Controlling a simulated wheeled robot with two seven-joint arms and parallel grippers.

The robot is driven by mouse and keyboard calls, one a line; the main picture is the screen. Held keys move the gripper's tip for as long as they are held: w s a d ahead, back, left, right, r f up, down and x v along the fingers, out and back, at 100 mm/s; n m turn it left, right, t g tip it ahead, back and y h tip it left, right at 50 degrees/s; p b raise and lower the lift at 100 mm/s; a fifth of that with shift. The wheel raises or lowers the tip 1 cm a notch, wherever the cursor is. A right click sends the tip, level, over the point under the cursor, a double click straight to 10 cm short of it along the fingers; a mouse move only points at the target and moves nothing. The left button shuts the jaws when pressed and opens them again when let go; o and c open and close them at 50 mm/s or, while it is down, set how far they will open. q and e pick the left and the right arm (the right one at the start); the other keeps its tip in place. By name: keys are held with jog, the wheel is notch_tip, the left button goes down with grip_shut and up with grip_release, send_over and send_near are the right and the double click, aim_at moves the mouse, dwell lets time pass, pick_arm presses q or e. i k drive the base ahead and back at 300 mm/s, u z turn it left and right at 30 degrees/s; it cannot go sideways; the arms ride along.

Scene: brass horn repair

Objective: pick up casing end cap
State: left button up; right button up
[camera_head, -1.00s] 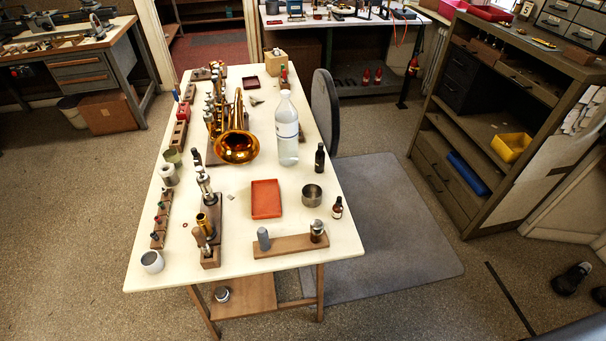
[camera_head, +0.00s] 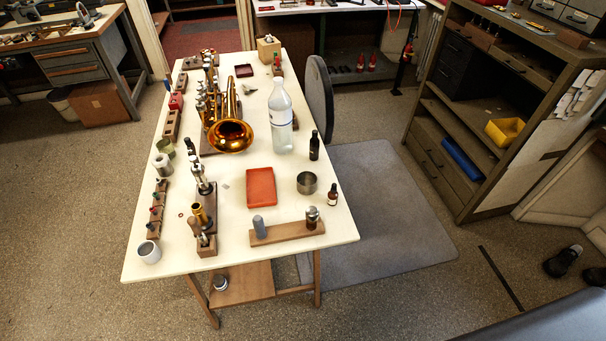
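I cannot tell for certain which item is the casing end cap. A small round metal piece (camera_head: 220,283) sits on the wooden lower shelf under the table, partly shaded. Another small metal-topped piece (camera_head: 313,218) stands at the right end of a wooden block (camera_head: 285,233) at the table's front edge, with a grey cylinder (camera_head: 259,226) at the block's left end. Neither of my grippers shows in the head view.
The cream table (camera_head: 225,212) also bears a brass horn (camera_head: 230,133), a clear bottle (camera_head: 281,120), a red tray (camera_head: 261,187), a metal cup (camera_head: 306,182) and small bottles. Open floor lies in front. A grey mat (camera_head: 390,210) and shelf cabinet (camera_head: 470,140) are at right.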

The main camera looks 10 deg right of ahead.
aim_at(312, 212)
jog(key=z, duration=2.75)
jog(key=i, duration=2.5)
jog(key=u, duration=3.3)
